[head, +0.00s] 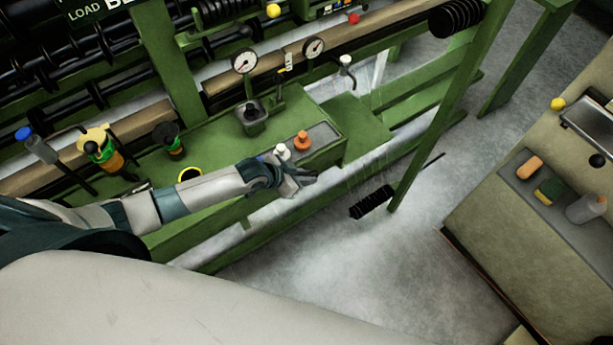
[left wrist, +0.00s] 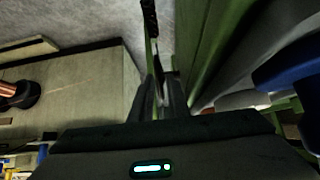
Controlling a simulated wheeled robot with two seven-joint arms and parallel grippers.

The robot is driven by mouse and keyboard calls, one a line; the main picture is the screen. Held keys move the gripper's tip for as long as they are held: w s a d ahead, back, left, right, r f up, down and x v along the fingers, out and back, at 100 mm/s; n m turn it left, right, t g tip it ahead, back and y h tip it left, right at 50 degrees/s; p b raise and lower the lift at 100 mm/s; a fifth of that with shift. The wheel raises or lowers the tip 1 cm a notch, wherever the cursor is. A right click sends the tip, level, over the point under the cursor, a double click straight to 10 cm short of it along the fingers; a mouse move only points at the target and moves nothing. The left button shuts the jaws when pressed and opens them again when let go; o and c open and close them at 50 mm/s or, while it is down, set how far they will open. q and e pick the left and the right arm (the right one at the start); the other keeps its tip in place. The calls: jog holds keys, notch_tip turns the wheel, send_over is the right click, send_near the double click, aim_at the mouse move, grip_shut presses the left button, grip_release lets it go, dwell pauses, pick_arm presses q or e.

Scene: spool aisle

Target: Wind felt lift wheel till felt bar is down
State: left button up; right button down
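My left gripper (head: 304,178) reaches in from the left, just past the front edge of the green machine, near a white knob (head: 281,150) and an orange knob (head: 302,141). In the left wrist view its two dark fingers (left wrist: 158,98) lie close together with a thin dark gap. Nothing held shows between them, and whether they are fully shut is unclear. I cannot surely pick out the felt lift wheel. A beige-brown bar (head: 350,46) runs along the machine behind the gauges; whether it is the felt bar is unclear. My right gripper is not in view.
Two dial gauges (head: 244,61) stand behind the knobs. A bench (head: 480,225) with a tray of small items stands at right. Grey floor (head: 340,260) lies between.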

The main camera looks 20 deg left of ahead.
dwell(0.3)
pick_arm(q)
jog(key=b+v, duration=0.3)
jog(key=v, duration=1.4)
jog(key=shift+s, duration=0.15)
